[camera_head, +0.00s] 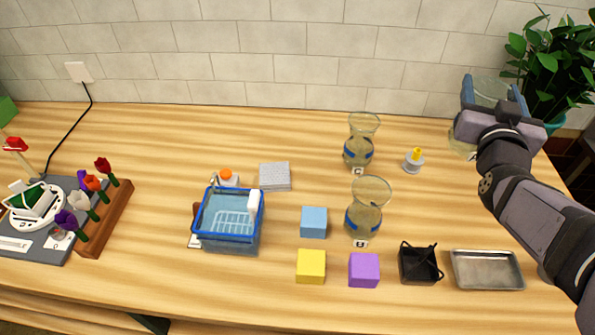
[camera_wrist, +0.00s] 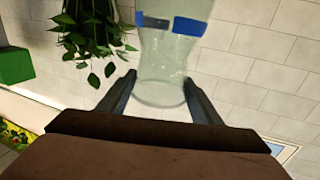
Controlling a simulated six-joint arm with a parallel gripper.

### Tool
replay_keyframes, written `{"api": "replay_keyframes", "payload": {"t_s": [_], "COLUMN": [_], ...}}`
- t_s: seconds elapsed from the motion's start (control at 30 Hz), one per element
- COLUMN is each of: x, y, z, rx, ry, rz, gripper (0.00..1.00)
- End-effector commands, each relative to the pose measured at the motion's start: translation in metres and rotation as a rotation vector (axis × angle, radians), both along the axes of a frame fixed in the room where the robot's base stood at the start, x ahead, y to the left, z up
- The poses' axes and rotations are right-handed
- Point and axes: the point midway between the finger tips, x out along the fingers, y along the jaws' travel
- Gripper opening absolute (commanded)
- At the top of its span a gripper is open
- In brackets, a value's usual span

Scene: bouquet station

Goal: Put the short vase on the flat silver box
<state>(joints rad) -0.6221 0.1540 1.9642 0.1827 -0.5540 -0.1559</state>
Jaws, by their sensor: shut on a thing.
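My gripper (camera_head: 494,100) is at the upper right in the head view, shut on a clear glass vase (camera_head: 490,88) held near the wall. In the wrist view the fingers (camera_wrist: 158,98) sit on either side of this vase (camera_wrist: 160,60), which has blue and dark bands. My gripper hides part of it in the head view. Two similar glass vases stand upright on the table, one farther back (camera_head: 362,140) and one nearer (camera_head: 366,208). A flat silver-grey speckled box (camera_head: 275,175) lies left of them, its top bare.
A blue basket (camera_head: 229,220) holds a white bottle. Blue (camera_head: 314,221), yellow (camera_head: 311,266) and purple (camera_head: 363,270) blocks, a black holder (camera_head: 419,264) and an empty metal tray (camera_head: 487,269) lie in front. A small yellow-topped item (camera_head: 414,160) stands right of the back vase. A plant (camera_head: 553,65) stands at right.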

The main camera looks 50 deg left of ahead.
Motion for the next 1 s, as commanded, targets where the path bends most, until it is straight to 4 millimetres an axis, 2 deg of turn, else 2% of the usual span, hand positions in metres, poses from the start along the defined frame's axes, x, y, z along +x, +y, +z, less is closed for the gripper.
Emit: {"api": "replay_keyframes", "payload": {"t_s": [0.23, 0.67, 0.87, 1.0], "x": [-0.011, -0.046, -0.074, -0.103], "y": [0.029, 0.098, 0.141, 0.179], "z": [0.005, 0.005, 0.006, 0.006], "rx": [0.005, 0.004, 0.006, 0.006], "ry": [-0.008, -0.007, -0.007, -0.007], "rz": [0.048, 0.170, 0.248, 0.320], "gripper": [0.00, 0.00, 0.00, 0.00]}}
